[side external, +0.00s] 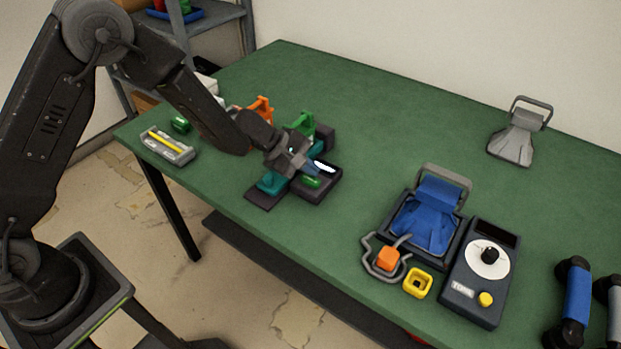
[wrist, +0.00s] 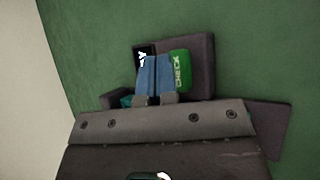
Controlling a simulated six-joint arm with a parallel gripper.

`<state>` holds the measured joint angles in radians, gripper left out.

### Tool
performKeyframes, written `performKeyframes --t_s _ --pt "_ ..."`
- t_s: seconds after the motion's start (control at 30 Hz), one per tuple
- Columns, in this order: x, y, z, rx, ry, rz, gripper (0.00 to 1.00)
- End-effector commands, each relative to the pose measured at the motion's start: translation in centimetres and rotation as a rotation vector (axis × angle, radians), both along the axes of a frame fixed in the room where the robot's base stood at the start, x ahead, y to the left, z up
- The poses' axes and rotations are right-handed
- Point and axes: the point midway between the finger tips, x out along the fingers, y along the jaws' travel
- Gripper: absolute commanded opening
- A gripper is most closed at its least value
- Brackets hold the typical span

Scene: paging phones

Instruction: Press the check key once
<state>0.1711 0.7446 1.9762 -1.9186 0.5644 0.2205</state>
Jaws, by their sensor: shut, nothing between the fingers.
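The green check key (wrist: 181,71), marked CHECK, sits on a dark phone base (wrist: 203,55) in the wrist view. In the side external view the check key (side external: 311,182) is at the base's front, beside a small lit display (side external: 324,167). My gripper (wrist: 155,60) has its blue fingers together and empty, just left of the key in the wrist view. In the side external view my gripper (side external: 312,168) hangs low over the same phone, close to the key. I cannot tell whether the fingertips touch anything. The fingers hide part of the display.
Teal (side external: 271,182), green (side external: 303,123) and orange (side external: 261,106) holders stand around my gripper. A grey box with a yellow strip (side external: 166,146) lies to the left. A blue cradle (side external: 430,212) and a dial box (side external: 480,270) stand to the right. The table's back middle is clear.

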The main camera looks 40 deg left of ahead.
Motion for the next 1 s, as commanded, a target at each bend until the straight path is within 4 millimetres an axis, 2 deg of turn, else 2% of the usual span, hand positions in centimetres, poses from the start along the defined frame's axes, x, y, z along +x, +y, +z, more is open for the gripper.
performKeyframes --t_s 1.0 --pt "0.01 -0.01 -0.86 0.0 0.0 0.0 0.0"
